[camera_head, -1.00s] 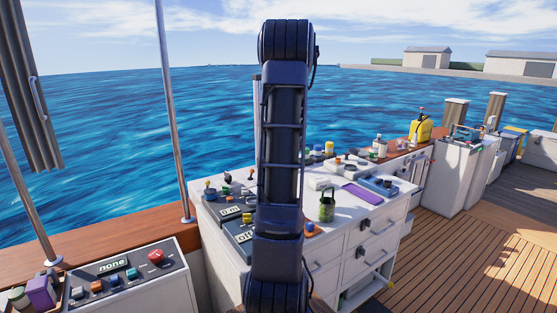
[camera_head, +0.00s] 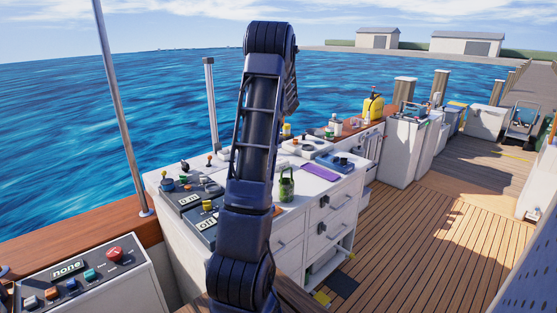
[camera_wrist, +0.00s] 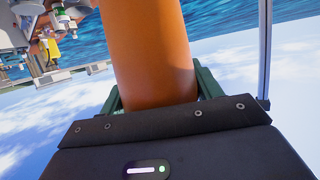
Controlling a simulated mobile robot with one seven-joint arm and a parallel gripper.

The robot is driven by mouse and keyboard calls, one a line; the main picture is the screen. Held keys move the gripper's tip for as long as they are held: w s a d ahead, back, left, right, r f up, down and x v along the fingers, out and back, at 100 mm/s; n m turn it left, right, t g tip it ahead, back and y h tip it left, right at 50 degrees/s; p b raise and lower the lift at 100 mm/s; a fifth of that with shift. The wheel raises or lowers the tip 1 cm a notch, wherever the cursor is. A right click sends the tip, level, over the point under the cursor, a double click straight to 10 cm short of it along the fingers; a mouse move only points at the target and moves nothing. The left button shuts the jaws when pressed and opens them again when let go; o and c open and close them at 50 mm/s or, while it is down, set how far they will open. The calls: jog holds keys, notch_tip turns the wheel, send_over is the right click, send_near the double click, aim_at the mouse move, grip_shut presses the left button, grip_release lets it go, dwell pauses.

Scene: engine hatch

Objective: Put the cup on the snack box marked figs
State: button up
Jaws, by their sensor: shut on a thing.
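My gripper (camera_wrist: 158,95) is shut on a smooth orange cylinder (camera_wrist: 150,50) in the wrist view. It may be the cup, but only part of its side shows, so I cannot tell. The green fingers show on both sides of it. I cannot make out a snack box marked figs in either view.
A white cabinet counter (camera_head: 345,195) carries switch panels, a green lantern-like can (camera_head: 287,186) and a flat purple thing (camera_head: 320,173). A yellow canister (camera_head: 372,106) stands farther back. A labelled control panel (camera_head: 85,275) is at lower left. The wooden deck (camera_head: 430,220) at right is clear.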

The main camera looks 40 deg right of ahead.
notch_tip(320, 180, down, 20)
jog(key=shift+r, duration=0.1)
dwell(0.5)
jog(key=o, duration=0.9)
jog(key=shift+d, duration=0.1)
jog(key=shift+o, duration=0.5)
